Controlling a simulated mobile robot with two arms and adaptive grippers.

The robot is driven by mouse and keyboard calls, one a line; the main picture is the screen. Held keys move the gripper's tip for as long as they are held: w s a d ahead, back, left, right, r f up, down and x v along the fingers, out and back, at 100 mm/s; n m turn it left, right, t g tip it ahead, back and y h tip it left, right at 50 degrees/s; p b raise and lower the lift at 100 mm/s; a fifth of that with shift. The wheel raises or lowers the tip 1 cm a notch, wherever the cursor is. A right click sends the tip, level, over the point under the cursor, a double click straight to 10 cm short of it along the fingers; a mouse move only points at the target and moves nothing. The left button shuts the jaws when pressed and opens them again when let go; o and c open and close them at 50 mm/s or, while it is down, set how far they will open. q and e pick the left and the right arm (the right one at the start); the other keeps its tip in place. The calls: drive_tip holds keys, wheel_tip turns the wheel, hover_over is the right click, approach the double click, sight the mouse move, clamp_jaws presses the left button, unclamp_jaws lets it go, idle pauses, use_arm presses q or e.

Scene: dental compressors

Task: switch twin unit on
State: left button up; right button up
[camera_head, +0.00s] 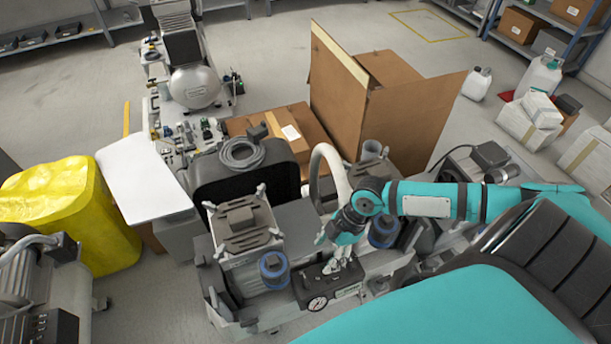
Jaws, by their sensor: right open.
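The twin unit (240,222) stands in the lower middle of the head view, with grey motor heads, blue-ringed filters (273,268) and a tank frame. Between its two sides sits a black control box (312,283) with a round pressure gauge (318,303) on its front. My right gripper (338,266) is open, pointing down just above or at the top of this box. I cannot tell whether it touches. The switch itself is not clear, as the gripper covers part of the box top. My left gripper is out of view.
A tall open cardboard box (385,105) stands behind the unit, beside a pale hose (326,165). A black case with a coiled hose (240,153) and another compressor (194,87) are behind left. A yellow bag (70,205) is at left. Free floor shows at the back.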

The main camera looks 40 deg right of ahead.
approach(306, 279)
drive_tip(key=f, duration=0.1)
drive_tip(key=b+x, duration=0.1)
drive_tip(key=x, duration=0.6)
drive_tip(key=shift+a, duration=0.25)
drive_tip(key=shift+w+a+f, duration=0.1)
drive_tip(key=shift+f, duration=0.35)
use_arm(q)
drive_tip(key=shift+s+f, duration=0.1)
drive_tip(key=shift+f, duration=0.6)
use_arm(e)
drive_tip(key=c, duration=1.2)
